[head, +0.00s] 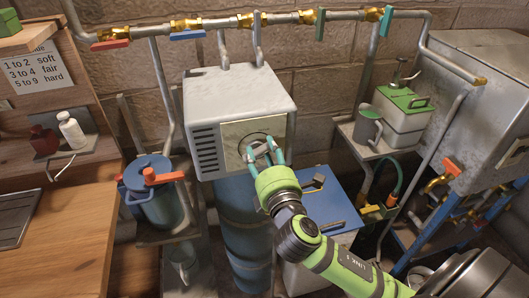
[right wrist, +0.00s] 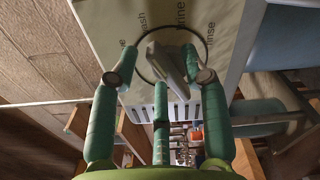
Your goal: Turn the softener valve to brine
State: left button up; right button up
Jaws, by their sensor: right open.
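The softener valve head, a pale grey box (head: 238,100), sits on top of a tall blue tank (head: 245,225). Its front carries a cream dial plate (head: 240,135) with a black ring. In the right wrist view a grey wedge-shaped knob (right wrist: 168,60) stands inside the ring, with words printed around it. "Brine" reads at the top of the plate; other labels are partly cut off or hidden. I cannot tell which label the knob points to. My right gripper (head: 264,153) is open, its green fingers spread around the knob; contact is unclear. My left gripper is not in view.
A pipe (head: 225,22) with coloured valve levers runs along the wall above. A blue pot (head: 155,195) with an orange handle stands left of the tank. A blue-topped box (head: 325,200) is beside it on the right. A wooden counter (head: 75,230) fills the left.

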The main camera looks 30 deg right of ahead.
jog(key=c, duration=0.8)
grip_shut()
jog(key=shift+d+f+m+b, duration=0.1)
jog(key=shift+f+m+b, duration=0.1)
jog(key=shift+m, duration=0.65)
jog(key=shift+f+m+b, duration=0.1)
jog(key=shift+m+b, duration=0.05)
jog(key=shift+m, duration=0.7)
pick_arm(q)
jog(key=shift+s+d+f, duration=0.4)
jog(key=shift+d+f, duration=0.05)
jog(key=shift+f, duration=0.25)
pick_arm(e)
jog(key=shift+f+m, duration=0.2)
jog(key=shift+m, duration=1.9)
pick_arm(q)
jog(key=shift+b, duration=0.3)
pick_arm(e)
jog(key=o, duration=0.8)
grip_release()
jog(key=shift+d, duration=0.1)
